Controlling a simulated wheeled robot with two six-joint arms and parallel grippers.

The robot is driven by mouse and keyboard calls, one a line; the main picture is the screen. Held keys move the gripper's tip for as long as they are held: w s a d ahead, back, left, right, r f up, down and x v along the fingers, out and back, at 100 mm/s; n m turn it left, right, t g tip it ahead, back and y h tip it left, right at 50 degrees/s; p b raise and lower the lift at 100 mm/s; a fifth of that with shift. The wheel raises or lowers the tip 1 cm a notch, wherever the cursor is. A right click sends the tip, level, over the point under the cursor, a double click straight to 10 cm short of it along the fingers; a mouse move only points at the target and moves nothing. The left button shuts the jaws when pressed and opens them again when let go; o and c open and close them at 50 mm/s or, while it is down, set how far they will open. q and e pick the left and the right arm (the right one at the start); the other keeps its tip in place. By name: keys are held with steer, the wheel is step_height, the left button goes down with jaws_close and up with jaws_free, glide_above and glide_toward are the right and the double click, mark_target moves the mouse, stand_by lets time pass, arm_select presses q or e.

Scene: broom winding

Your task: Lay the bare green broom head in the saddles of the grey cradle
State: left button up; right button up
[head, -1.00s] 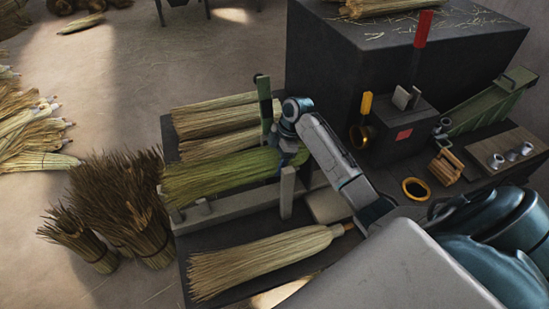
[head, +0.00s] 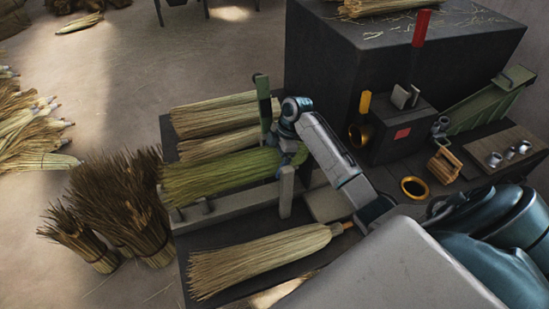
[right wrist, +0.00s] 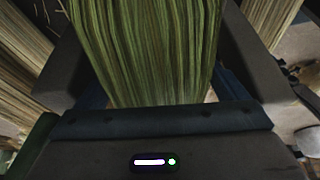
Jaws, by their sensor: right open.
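The green broom head (head: 215,178) lies on its side over the grey cradle (head: 245,203), bristles fanned to the left, in the head view. Its right end is hidden under my right gripper (head: 291,152). A grey upright (head: 286,192) of the cradle stands in front of it. Whether it rests fully in the saddles is hidden. In the right wrist view the green bristles (right wrist: 148,50) run between the two dark jaws of my right gripper (right wrist: 160,75), which are apart on either side. My left gripper is out of view.
Several pale broom heads (head: 210,112) lie behind the cradle, beside a green upright (head: 263,100). Another straw broom (head: 260,262) lies in front.

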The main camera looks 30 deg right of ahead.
steer(key=b+v, duration=0.2)
steer(key=v, duration=0.8)
steer(key=shift+w+d+b, duration=0.1)
steer(key=shift+b, duration=0.3)
steer(key=shift+r, duration=0.4)
